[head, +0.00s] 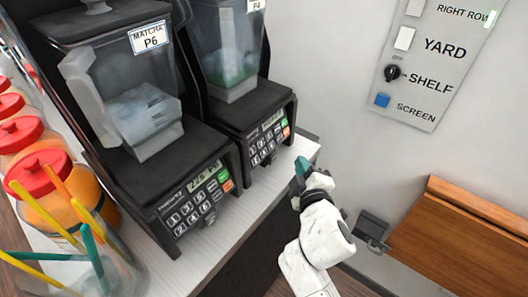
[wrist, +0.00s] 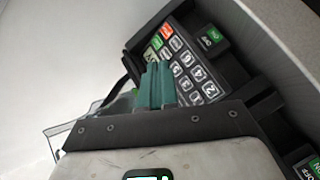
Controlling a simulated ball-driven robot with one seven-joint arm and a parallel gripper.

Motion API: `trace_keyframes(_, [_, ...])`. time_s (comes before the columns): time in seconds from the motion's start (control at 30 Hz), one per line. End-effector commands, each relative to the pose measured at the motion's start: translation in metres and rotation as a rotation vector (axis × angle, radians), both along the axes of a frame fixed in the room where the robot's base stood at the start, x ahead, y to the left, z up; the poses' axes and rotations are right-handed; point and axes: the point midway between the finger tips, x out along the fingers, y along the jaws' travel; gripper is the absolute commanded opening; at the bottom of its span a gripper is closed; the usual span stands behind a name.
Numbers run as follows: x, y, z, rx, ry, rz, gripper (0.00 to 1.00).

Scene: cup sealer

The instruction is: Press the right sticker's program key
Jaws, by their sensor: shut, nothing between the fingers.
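The right blender (head: 228,50) has a sticker (head: 256,5) at the top edge reading P4, its upper line cut off. Its keypad (head: 267,140) faces the counter's front, with number keys, a green key and an orange-red key. My gripper (head: 303,167) has teal fingertips, shut and empty, beside the counter's right end, to the right of and below this keypad. In the wrist view, my gripper (wrist: 157,86) stands in front of a keypad (wrist: 190,68) and hides part of it. I cannot tell whether the tips touch it.
The left blender (head: 130,95) carries a sticker (head: 151,37) reading MATCHA P6 and has its own keypad (head: 197,200). Red-lidded jars (head: 45,190) and a glass of straws stand at left. A switch panel (head: 425,60) hangs on the wall. A wooden panel (head: 460,235) is at right.

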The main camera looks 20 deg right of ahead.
Motion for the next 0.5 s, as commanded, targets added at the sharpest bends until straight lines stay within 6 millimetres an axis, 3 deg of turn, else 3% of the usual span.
trace_keyframes(0.5, [0.046,0.034,-0.022,0.001,-0.002,0.002,0.00])
